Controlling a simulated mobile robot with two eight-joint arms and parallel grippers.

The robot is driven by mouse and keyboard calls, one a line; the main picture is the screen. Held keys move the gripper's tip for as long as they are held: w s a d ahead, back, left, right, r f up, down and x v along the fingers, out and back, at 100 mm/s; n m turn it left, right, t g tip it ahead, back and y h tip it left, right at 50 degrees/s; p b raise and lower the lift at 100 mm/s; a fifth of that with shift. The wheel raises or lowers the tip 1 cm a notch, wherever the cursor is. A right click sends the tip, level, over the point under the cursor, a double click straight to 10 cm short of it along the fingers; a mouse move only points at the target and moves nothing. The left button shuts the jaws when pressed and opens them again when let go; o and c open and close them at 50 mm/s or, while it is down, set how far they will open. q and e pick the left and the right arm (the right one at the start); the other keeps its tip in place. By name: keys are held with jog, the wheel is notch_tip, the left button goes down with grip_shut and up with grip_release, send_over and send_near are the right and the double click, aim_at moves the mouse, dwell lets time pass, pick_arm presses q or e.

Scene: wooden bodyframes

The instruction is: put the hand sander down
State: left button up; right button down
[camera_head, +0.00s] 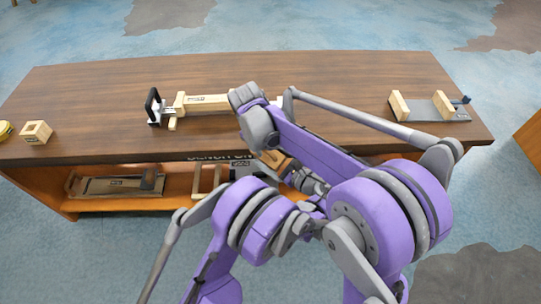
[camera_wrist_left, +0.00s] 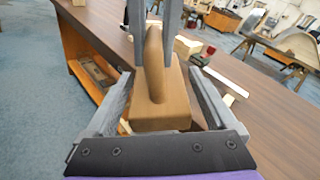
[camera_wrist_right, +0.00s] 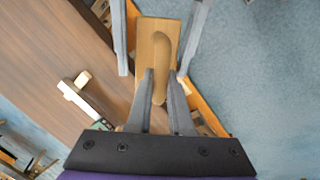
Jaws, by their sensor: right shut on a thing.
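The hand sander is a light brown wooden block with a rounded handle. It is partly visible in the head view (camera_head: 275,159), at the front edge of the table (camera_head: 335,78). My right gripper (camera_wrist_right: 160,74) is shut on the sander's handle (camera_wrist_right: 161,50). The sander block also shows in the left wrist view (camera_wrist_left: 158,113). My left gripper (camera_wrist_left: 160,75) has its fingers wide apart, one on each side of the block. Whether either left finger touches the block is unclear. My arms hide most of both grippers in the head view.
A wooden frame piece with a black-handled tool (camera_head: 155,107) lies mid-table. A grey jig with wooden blocks (camera_head: 425,109) is at the right, and a small wooden box (camera_head: 36,132) at the left. A tray (camera_head: 112,185) sits on the lower shelf. The back of the table is clear.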

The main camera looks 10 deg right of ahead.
pick_arm(q)
jog(key=c, duration=1.2)
pick_arm(e)
jog(key=c, duration=0.7)
grip_release()
jog(key=shift+c, duration=0.2)
notch_tip(320, 180, up, 12)
jog(key=s+a, duration=0.1)
jog(key=shift+s+a, duration=0.25)
jog(key=shift+a, duration=0.15)
pick_arm(q)
jog(key=shift+s, duration=0.1)
pick_arm(e)
jog(key=shift+f, duration=0.15)
